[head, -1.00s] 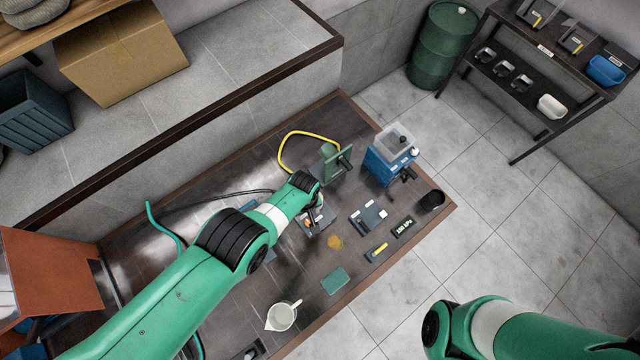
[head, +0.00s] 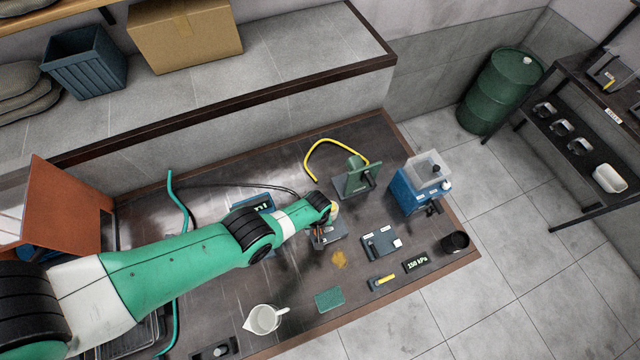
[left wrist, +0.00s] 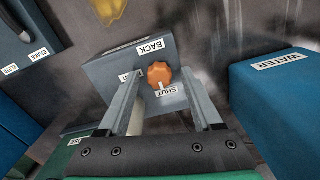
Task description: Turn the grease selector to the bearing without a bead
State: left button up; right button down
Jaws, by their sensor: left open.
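A grey box (left wrist: 135,70) with an orange knob (left wrist: 160,74) carries labels reading BACK, SHUT and one partly hidden. It appears to be the grease selector. A white pointer on the knob is near the SHUT label. In the left wrist view my left gripper (left wrist: 161,80) is open, its fingers on either side of the knob; contact cannot be told. In the head view the box (head: 328,240) is partly covered by my left gripper (head: 328,217). I cannot make out the bearings or any bead. My right gripper is out of view.
A green stand (head: 357,180) and yellow hose (head: 318,146) are behind the box. A blue unit (head: 410,197), labelled dark box (head: 382,243), black cup (head: 455,242) and yellow-handled block (head: 381,283) are to the right. A white jug (head: 264,319) and green pad (head: 329,299) are in front.

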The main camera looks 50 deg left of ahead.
pick_arm(q)
grip_shut()
dwell(0.3)
jog(key=shift+m, duration=0.4)
jog(key=m, duration=0.3)
jog(key=shift+m, duration=0.4)
jog(key=m, duration=0.4)
jog(key=shift+m, duration=0.3)
jog(key=m, duration=0.8)
jog(key=shift+m, duration=0.4)
